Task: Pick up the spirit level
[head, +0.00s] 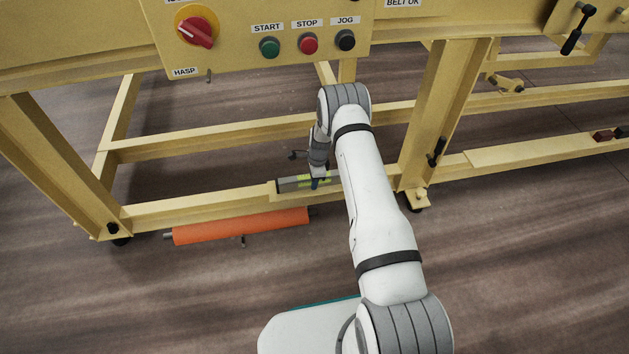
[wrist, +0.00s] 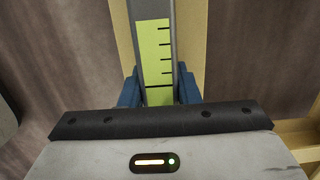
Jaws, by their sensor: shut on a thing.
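The spirit level (head: 291,185) is a grey bar with a yellow-green marked face. In the head view it lies along the low yellow rail of the machine frame, partly hidden by my arm on its right. In the wrist view the level (wrist: 155,45) runs straight up the picture, with black tick marks on its yellow-green strip. My gripper (wrist: 159,92) has its blue fingers on both sides of the level, shut on it. My gripper (head: 315,183) also shows in the head view, reaching down to the level. Whether the level touches the rail cannot be told.
An orange roller (head: 241,227) lies on the floor in front of the low rail (head: 165,214). A control panel (head: 270,30) with a red switch and several buttons hangs above. A yellow leg (head: 440,115) stands right of my arm. The front floor is clear at left.

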